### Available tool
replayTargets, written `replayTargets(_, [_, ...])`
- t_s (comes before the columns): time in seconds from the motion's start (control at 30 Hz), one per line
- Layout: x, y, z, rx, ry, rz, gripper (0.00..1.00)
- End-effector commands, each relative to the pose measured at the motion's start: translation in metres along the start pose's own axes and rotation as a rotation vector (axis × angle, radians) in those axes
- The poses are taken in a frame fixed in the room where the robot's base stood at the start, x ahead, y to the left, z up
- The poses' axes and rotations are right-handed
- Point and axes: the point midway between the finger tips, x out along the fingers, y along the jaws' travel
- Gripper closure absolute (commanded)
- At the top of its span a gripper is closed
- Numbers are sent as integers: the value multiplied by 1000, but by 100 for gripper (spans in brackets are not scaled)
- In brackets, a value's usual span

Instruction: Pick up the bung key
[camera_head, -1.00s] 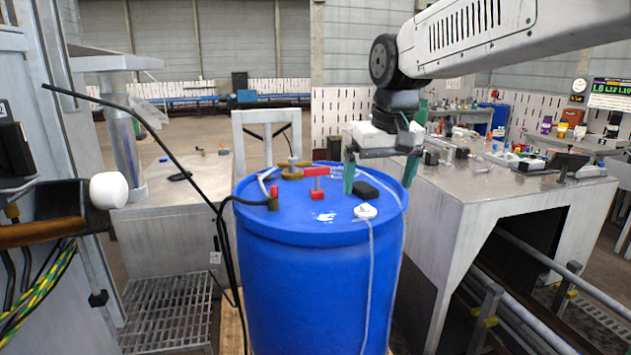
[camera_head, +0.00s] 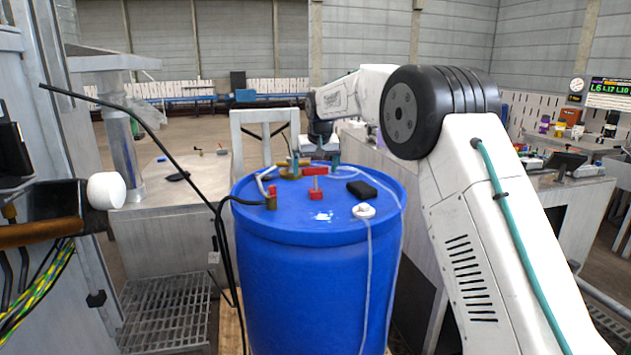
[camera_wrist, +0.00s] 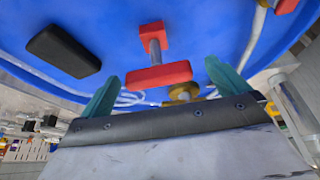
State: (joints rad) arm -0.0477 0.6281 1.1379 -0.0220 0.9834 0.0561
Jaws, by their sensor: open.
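The bung key (camera_head: 316,195) is a red T-shaped tool with a grey metal shaft, a red crossbar on top and a red block at its foot. It stands upright on the lid of the blue drum (camera_head: 300,227). My gripper (camera_head: 316,165) is at the far side of the drum, beyond the key, with its teal fingers apart. In the wrist view, the key (camera_wrist: 157,77) shows between and beyond the open fingers (camera_wrist: 164,80), with its crossbar nearest. The fingers appear clear of it.
A black box (camera_head: 361,190) and a white cap with a clear tube (camera_head: 364,211) sit on the lid right of the key. A brass fitting (camera_head: 288,173) is close behind left. A red-topped hose fitting (camera_head: 272,200) stands at left. A bench (camera_head: 570,205) is right of the drum.

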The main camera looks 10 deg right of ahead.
Motion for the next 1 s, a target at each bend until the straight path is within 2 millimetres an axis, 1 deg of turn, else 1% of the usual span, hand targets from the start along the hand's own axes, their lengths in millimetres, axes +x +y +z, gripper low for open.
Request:
replayTargets(0.17, [16, 2, 0, 0, -1, 0, 0])
replayTargets(0.4, [51, 4, 1, 0, -2, 0, 0])
replayTargets(0.5, [55, 4, 0, 0, 0, 0, 0])
replayTargets(0.67, [54, 4, 0, 1, 0, 0, 0])
replayTargets(0.7, [54, 4, 0, 1, 0, 0, 11])
replayTargets(0.77, [54, 4, 0, 1, 0, 0, 28])
replayTargets(0.8, [54, 4, 0, 1, 0, 0, 39])
replayTargets(0.87, [54, 4, 0, 0, 0, 0, 56])
replayTargets(0.9, [54, 4, 0, 0, 1, 0, 59])
replayTargets(1.0, [54, 4, 0, 0, 1, 0, 59])
